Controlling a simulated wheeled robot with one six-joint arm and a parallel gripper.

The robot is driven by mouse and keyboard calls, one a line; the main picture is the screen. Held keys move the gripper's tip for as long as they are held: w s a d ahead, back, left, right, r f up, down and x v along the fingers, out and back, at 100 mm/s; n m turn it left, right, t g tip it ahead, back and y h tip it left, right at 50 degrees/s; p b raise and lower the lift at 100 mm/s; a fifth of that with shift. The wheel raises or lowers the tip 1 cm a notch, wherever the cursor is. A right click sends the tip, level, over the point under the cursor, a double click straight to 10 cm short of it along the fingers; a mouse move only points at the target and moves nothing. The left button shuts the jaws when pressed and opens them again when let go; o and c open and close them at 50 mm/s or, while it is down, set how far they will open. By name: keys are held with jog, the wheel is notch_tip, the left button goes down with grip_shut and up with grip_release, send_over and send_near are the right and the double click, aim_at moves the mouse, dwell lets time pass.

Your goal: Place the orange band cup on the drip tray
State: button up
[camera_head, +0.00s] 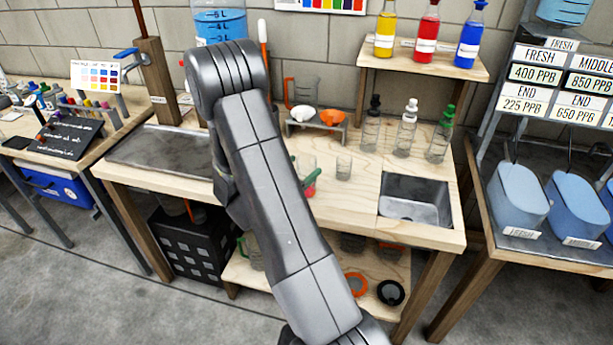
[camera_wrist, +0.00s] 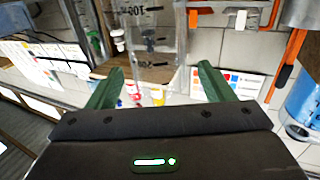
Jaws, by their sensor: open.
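My gripper (camera_wrist: 162,80) is open in the wrist view, its two green fingers apart. A clear vessel with printed volume marks (camera_wrist: 150,35) shows beyond and between the fingers; I cannot tell whether it is the orange band cup. In the head view my arm hides most of the gripper and part of the bench. A flat metal tray (camera_head: 150,152), which looks like the drip tray, lies at the bench's left end and looks bare where visible. No cup with a clear orange band can be made out. A small clear cup (camera_head: 343,168) stands right of my arm.
A steel sink (camera_head: 416,200) is set in the bench's right side. Several flasks stand behind it. A grey rack (camera_head: 317,124) with white and orange funnels stands at the back. A wooden post (camera_head: 158,80) with a blue lever rises behind the tray. Blue tubs (camera_head: 518,195) stand at far right.

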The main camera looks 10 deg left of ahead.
jog(key=shift+x, duration=1.4)
jog(key=c, duration=1.4)
jog(key=shift+o, duration=0.2)
jog(key=shift+r, duration=0.2)
